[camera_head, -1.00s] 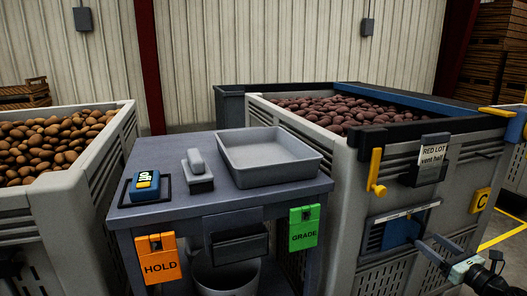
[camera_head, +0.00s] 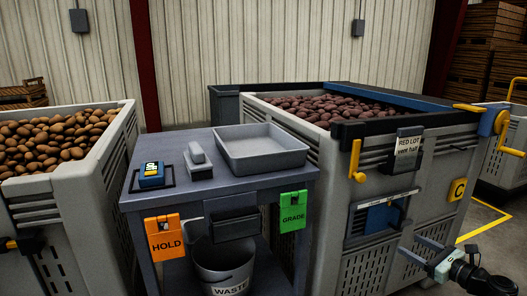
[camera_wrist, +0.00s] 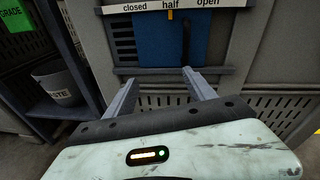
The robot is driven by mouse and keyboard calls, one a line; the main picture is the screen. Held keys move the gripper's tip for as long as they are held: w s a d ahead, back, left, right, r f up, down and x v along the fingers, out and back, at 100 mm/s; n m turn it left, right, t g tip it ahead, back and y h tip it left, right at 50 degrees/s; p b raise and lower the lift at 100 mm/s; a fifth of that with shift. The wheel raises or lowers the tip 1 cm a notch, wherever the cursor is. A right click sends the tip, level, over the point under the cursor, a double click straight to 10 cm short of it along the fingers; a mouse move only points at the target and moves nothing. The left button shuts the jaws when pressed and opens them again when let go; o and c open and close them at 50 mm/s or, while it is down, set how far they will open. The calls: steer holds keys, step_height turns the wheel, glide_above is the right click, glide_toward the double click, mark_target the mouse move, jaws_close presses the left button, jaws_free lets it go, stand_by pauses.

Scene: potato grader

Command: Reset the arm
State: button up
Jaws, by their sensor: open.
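My gripper (camera_head: 420,251) is at the lower right of the head view, in front of the red-lot bin (camera_head: 362,272). Its two fingers are apart with nothing between them. In the wrist view, my gripper (camera_wrist: 158,85) points toward the bin's front, below a blue vent slide (camera_wrist: 160,42). A scale above the slide reads closed, half, open, and a small yellow pointer (camera_wrist: 170,15) sits near half. The fingers look apart from the slide. In the head view, the blue vent slide (camera_head: 381,217) shows on the bin front, under a tag (camera_head: 408,146) reading "RED LOT vent half".
A grey bench (camera_head: 225,185) carries a shallow tray (camera_head: 262,148), a blue handheld device (camera_head: 151,174) and a grey block (camera_head: 197,162). Orange HOLD (camera_head: 166,238) and green GRADE (camera_head: 292,211) tags hang in front. A waste bucket (camera_head: 224,272) stands below. A brown-potato bin (camera_head: 70,195) stands left.

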steer(key=w+a+f+n+g+y+p, duration=0.1)
steer(key=a+f+n+g+p, duration=0.2)
steer(key=a, duration=0.4)
steer(key=w+a+f+n+g, duration=0.1)
steer(key=a+n+g, duration=0.2)
steer(key=a+n, duration=0.4)
steer(key=s+a+f+n+g+h+p, duration=0.3)
steer(key=s+a+n+g+h+p, duration=0.15)
steer(key=a+n, duration=0.45)
steer(key=s+a+f+n+g+h+p, duration=0.3)
steer(key=a+n+g, duration=0.2)
steer(key=a+n, duration=0.4)
step_height(320, 180, up, 38)
steer(key=n+p, duration=0.1)
steer(key=p, duration=3.6)
steer(key=shift+s+r+p, duration=0.2)
steer(key=shift+s+p, duration=0.15)
steer(key=shift+s, duration=0.05)
